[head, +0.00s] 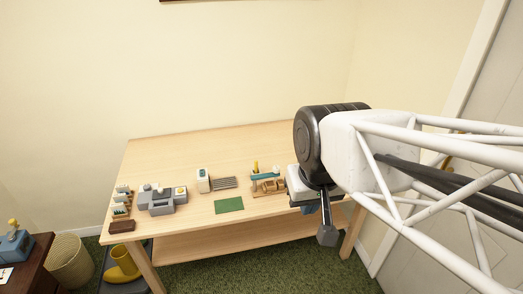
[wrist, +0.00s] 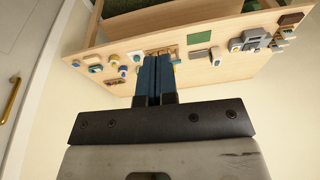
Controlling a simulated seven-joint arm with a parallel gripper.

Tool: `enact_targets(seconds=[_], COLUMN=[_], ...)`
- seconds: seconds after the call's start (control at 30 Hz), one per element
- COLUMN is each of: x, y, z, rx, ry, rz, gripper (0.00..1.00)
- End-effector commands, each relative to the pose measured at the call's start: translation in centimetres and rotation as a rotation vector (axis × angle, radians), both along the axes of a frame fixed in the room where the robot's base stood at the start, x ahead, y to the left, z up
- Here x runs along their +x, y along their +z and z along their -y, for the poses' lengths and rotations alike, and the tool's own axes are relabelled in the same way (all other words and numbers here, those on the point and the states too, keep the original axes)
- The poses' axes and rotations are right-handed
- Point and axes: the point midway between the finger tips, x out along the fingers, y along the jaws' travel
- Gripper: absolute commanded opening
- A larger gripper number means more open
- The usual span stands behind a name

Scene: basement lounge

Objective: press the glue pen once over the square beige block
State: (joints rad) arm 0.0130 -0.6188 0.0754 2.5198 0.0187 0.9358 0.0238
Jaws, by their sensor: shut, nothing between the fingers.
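A small wooden stand (head: 268,187) with a teal part and an upright yellow piece (head: 255,167) is on the table right of centre. The yellow piece may be the glue pen; it is too small to tell. I cannot single out the square beige block among the small pieces. My gripper (wrist: 153,75) is shut and empty, its blue fingers side by side in the wrist view. They overlap the stand in that picture, but the fingertips look above the table. In the head view my arm mostly hides the gripper, at the table's right part.
A green mat (head: 229,205) lies at the front middle of the wooden table (head: 150,225). A white device (head: 204,180), a grey machine (head: 160,200) and small racks (head: 122,203) stand left. Several small items (wrist: 95,69) lie at the other end. The back strip is clear.

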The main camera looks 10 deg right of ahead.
Motion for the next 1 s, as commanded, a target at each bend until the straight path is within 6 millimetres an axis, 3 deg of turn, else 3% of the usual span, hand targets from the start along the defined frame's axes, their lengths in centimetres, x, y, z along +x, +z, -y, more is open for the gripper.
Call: enact_targets(seconds=[0.37, 1.0], x=[5.1, 17.7], y=[-0.3, -2.2], z=[-1.1, -1.7], rx=[0.155, 0.485], ry=[-0.139, -0.498], rz=[-0.022, -0.066], gripper=[0.00, 0.00])
